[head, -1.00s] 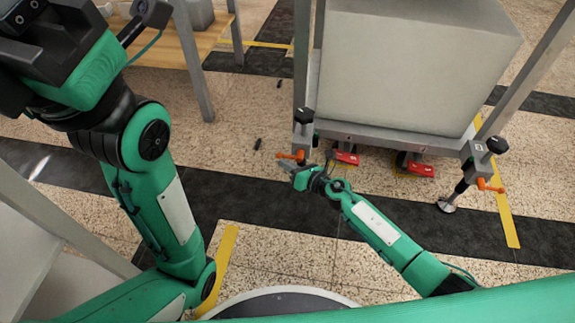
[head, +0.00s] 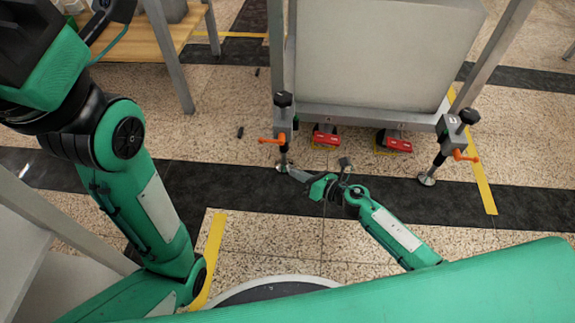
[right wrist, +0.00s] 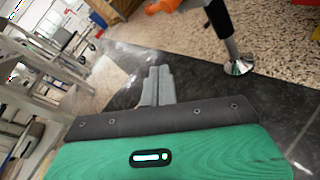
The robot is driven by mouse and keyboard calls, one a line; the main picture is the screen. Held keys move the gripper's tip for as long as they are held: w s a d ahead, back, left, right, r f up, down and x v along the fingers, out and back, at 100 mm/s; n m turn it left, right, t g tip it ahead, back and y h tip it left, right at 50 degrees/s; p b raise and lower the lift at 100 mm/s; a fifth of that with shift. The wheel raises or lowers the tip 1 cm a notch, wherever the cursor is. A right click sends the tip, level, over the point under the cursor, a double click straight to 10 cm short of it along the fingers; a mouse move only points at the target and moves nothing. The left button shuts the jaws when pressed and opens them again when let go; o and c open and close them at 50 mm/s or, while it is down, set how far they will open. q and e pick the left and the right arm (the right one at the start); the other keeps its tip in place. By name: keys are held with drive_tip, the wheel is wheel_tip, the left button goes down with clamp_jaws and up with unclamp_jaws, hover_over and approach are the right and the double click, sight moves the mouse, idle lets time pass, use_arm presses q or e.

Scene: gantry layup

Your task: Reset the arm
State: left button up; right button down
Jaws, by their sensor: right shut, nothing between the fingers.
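My right arm, green with a white panel, reaches in from the lower right in the head view. Its right gripper (head: 298,174) is shut and empty, low over the dark floor strip and close to the round foot (head: 282,167) of the frame's left leg. I cannot tell whether they touch. The right wrist view shows the closed grey fingers (right wrist: 157,86) pointing away, with a round metal foot (right wrist: 239,66) apart from them at the right. My left arm (head: 145,180) is bent and raised at the left. Its gripper is outside the picture.
A metal frame carries a large grey block (head: 380,55). Orange handles (head: 272,140) stick out from its legs. Red devices (head: 326,138) sit on the floor beneath. A wooden table (head: 150,40) stands at the back left. Speckled floor with yellow tape (head: 212,255) lies open in front.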

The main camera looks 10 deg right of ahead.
drive_tip(key=shift+s+d, duration=0.35)
